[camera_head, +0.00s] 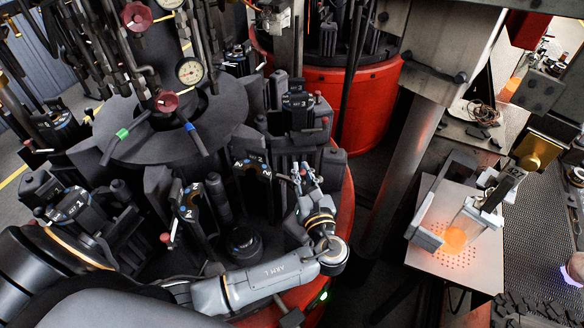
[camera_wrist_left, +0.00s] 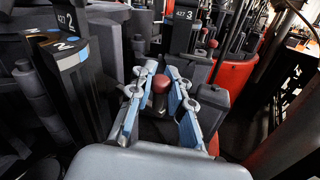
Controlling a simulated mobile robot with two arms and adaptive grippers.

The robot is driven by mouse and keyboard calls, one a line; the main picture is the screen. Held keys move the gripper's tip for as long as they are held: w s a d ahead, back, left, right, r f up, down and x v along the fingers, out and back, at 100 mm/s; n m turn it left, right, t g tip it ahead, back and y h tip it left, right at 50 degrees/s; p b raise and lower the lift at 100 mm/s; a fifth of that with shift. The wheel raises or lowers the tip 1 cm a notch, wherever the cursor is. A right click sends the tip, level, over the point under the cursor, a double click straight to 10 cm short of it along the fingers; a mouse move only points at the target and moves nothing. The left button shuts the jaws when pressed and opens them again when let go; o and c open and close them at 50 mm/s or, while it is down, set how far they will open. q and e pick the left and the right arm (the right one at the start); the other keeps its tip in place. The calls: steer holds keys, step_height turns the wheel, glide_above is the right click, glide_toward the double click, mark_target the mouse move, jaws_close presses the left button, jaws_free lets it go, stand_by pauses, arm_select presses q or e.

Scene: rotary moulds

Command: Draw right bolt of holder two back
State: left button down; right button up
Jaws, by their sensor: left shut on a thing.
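Holder two, with dark halves marked 2 (camera_head: 187,207), stands in front of the central column; its right half (camera_head: 252,166) is beside my left gripper. In the left wrist view a dark block marked 2 (camera_wrist_left: 68,45) stands at the left. My left gripper (camera_head: 305,174) is at the right side of holder two. In the wrist view its two blue-padded fingers (camera_wrist_left: 157,88) are on either side of a red-knobbed bolt (camera_wrist_left: 161,84), shut on it. Another red knob (camera_head: 165,238) shows at the left half. How far the held bolt is drawn cannot be told.
Holder three (camera_head: 298,103) stands behind my gripper, and holder one (camera_head: 72,207) is at the left. Gauges and hoses crowd the column above. A red drum (camera_head: 360,95) stands at the back. A pale plate with a glowing piece (camera_head: 454,238) is at the right, beyond a post.

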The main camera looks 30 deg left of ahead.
arm_select(q)
steer(key=c, duration=1.4)
jaws_free()
steer(key=shift+d+f, duration=0.1)
steer(key=shift+d, duration=0.15)
steer(key=shift+o, duration=0.9)
steer(key=shift+d, duration=0.2)
steer(key=shift+s, duration=0.2)
steer(key=v, duration=1.1)
steer(key=shift+s+d, duration=0.25)
steer(key=shift+d, duration=0.1)
